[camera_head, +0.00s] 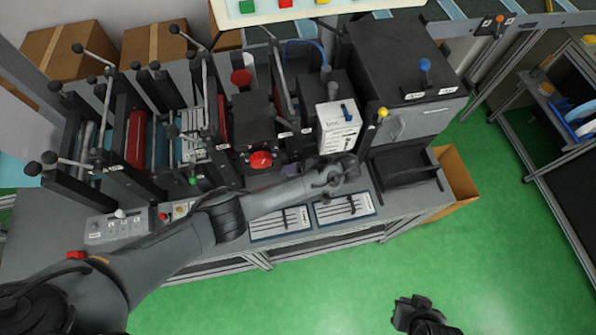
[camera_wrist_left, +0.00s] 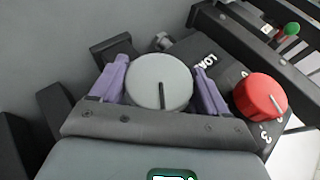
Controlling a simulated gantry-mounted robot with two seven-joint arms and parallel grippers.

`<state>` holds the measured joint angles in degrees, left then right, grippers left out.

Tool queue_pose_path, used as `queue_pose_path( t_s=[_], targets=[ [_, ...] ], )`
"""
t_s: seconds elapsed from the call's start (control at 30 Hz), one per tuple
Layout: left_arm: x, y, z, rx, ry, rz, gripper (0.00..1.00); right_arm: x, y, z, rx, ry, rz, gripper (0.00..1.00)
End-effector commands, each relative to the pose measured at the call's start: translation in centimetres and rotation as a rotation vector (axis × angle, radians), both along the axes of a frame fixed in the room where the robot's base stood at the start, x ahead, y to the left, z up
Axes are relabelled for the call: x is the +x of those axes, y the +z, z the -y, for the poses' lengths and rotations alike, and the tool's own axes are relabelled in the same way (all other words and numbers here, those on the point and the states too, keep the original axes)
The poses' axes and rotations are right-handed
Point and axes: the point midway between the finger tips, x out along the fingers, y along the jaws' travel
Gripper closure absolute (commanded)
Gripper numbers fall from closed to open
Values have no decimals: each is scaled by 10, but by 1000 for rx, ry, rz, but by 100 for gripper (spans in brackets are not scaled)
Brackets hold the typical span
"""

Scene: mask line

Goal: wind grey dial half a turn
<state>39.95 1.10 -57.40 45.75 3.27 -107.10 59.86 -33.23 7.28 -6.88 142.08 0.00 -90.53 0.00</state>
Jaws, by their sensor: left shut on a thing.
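The grey dial (camera_wrist_left: 161,82) is round with a dark pointer line and fills the middle of the left wrist view. My left gripper (camera_wrist_left: 161,88) has its two purple fingers on opposite sides of the dial, shut on it. The pointer line runs from the centre down towards the lower edge in that view. In the head view my left gripper (camera_head: 291,168) is small beside the machine's front, and the grey dial cannot be made out there. My right gripper (camera_head: 415,312) is dark, low over the green floor, apart from the bench, and its jaws are unclear.
A red dial (camera_wrist_left: 260,97) sits close beside the grey dial; it also shows in the head view (camera_head: 260,160). A green-knobbed lever (camera_wrist_left: 291,29) stands beyond it. Trays (camera_head: 343,208) lie on the bench front. The green floor (camera_head: 480,260) in front is clear.

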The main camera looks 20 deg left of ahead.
Motion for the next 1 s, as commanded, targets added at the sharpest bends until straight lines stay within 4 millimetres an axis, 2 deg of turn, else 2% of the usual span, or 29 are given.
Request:
queue_pose_path(
  t_s=[0.13, 0.17, 0.3, 0.67, 0.87, 1.0],
  targets=[
    [0, 1, 0, 0, 0, 0, 55, 0, 0, 0, 1, -1, 0, 100],
    [0, 1, 0, 0, 0, 0, 22, 0, 0, 0, 1, -1, 0, 100],
    [0, 1, 0, -1, 0, 0, 4, 0, 0, -1, 4, -3, 0, 100],
    [1, 3, 3, -1, -1, 1, 4, 0, 0, -3, 11, -7, 0, 100],
    [2, 18, 21, -2, -2, 1, 4, 0, -3, -2, 11, -7, 0, 100],
    [5, 35, 40, -3, -3, 3, 4, 0, -6, -2, 10, -6, 1, 100]
  ],
)
